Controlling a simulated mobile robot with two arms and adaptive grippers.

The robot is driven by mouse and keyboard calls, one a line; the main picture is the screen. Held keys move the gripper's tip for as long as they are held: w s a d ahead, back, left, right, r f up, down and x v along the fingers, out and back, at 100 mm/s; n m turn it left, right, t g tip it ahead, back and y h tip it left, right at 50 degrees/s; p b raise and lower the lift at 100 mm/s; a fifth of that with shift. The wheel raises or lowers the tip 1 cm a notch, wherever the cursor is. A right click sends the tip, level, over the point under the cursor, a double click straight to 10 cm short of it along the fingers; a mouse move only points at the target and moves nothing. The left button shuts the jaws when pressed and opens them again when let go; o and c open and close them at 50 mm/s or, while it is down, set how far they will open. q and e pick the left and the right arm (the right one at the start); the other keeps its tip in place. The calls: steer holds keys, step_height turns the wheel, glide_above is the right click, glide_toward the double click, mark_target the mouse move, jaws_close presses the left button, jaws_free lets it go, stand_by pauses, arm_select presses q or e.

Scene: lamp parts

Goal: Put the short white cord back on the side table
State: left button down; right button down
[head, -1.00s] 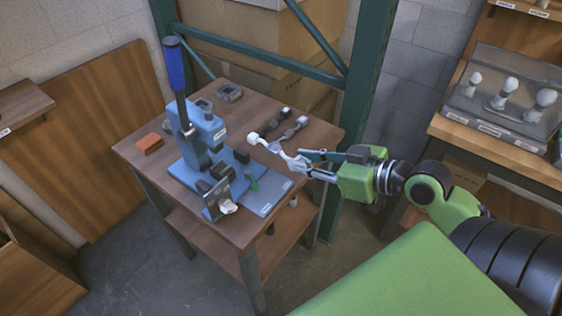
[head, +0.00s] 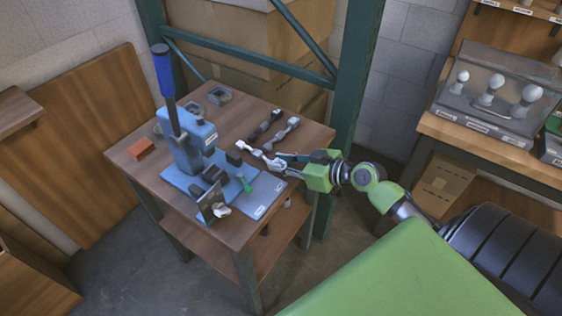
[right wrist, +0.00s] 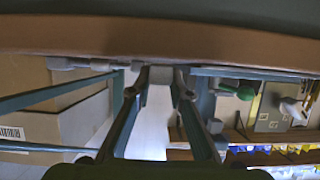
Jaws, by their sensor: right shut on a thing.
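The short white cord (head: 259,155) is at the right side of the brown side table (head: 228,110) in the head view. My right gripper (head: 280,162) is shut on the cord's near end, and the rest of it extends left over the tabletop. I cannot tell whether the cord touches the wood. A pale, cord-like piece (right wrist: 105,65) runs left from the gripper tips (right wrist: 160,76) in the right wrist view, below the brown table edge. The fingers hide part of the held end. My left gripper is not in view.
A grey cord (head: 281,133) and a dark cord (head: 265,125) lie just behind. An orange block (head: 141,149) sits farther left. A green rack post (head: 352,110) rises behind my right gripper.

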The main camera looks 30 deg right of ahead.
steer(key=shift+f, duration=0.1)
steer(key=shift+f, duration=0.1)
steer(key=c, duration=2.1)
jaws_free()
steer(key=shift+c, duration=0.2)
steer(key=shift+r, duration=0.2)
steer(key=shift+s+d+f, duration=0.1)
steer(key=shift+s+d, duration=0.05)
steer(key=shift+s, duration=0.15)
steer(key=b+v, duration=0.2)
steer(key=v, duration=0.9)
steer(key=shift+r, duration=0.25)
